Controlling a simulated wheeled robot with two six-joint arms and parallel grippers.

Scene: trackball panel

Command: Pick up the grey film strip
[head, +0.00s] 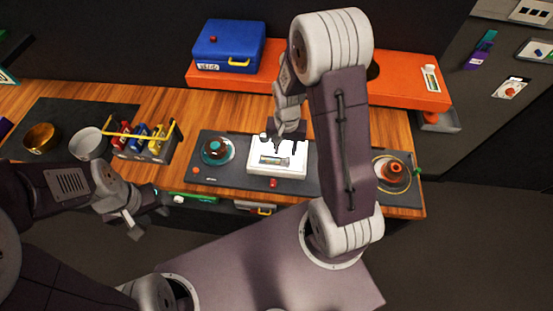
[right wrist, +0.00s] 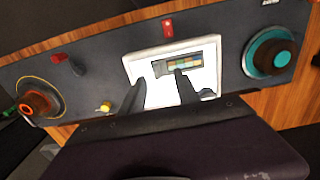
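A small grey-edged strip with coloured cells (right wrist: 180,62), which looks like the film strip, lies on the white box (right wrist: 207,53) in the panel. In the head view the strip (head: 270,160) shows on the front part of the white box (head: 255,169). My right gripper (head: 285,147) is over the back of this box. In the right wrist view its two fingers (right wrist: 160,95) are spread, with nothing seen between them; the strip is beyond the fingertips. My left gripper (head: 130,224) hangs at the left, away from the panel; its opening is unclear.
A bottle caddy (head: 153,149) and bowls stand left. A blue case (head: 228,46) sits on the orange shelf (head: 400,93).

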